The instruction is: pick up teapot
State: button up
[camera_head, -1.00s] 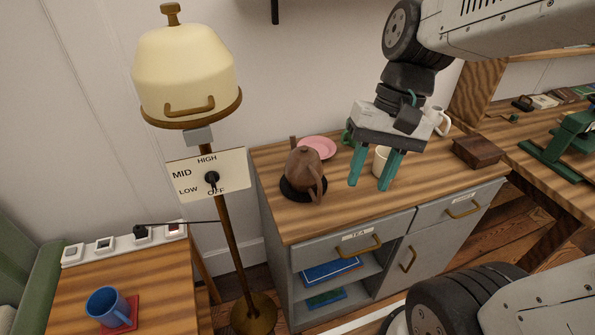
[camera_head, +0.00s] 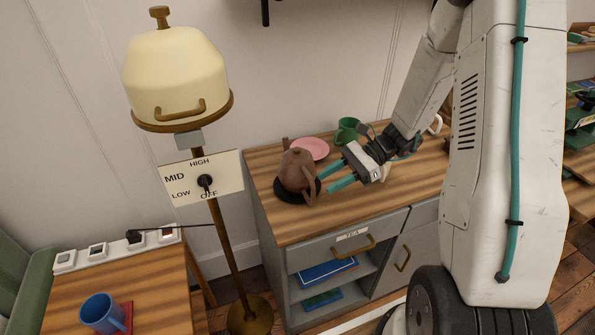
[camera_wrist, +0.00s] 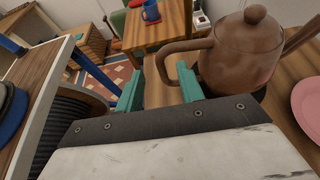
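The brown teapot (camera_head: 297,172) stands upright on a dark round mat (camera_head: 284,192) on the wooden cabinet top, its handle toward my gripper. My gripper (camera_head: 330,179) is open just right of the teapot, its teal fingers pointing at it. In the wrist view the teapot (camera_wrist: 240,55) is at upper right, and its looped handle (camera_wrist: 168,62) lies between the spread fingertips of my gripper (camera_wrist: 158,90). I cannot tell whether a finger touches the handle.
A pink plate (camera_head: 309,148) lies behind the teapot and a green mug (camera_head: 347,130) stands behind my gripper. The cabinet (camera_head: 330,240) has a drawer labelled TEA. A cream lamp (camera_head: 178,75) stands left. A blue mug (camera_head: 102,313) sits on the lower left table.

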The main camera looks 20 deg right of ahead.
aim_at(298, 171)
jog(key=x, duration=0.7)
jog(key=shift+a+f, duration=0.1)
jog(key=shift+a, duration=0.05)
jog(key=shift+c, duration=0.4)
grip_shut()
dwell(0.9)
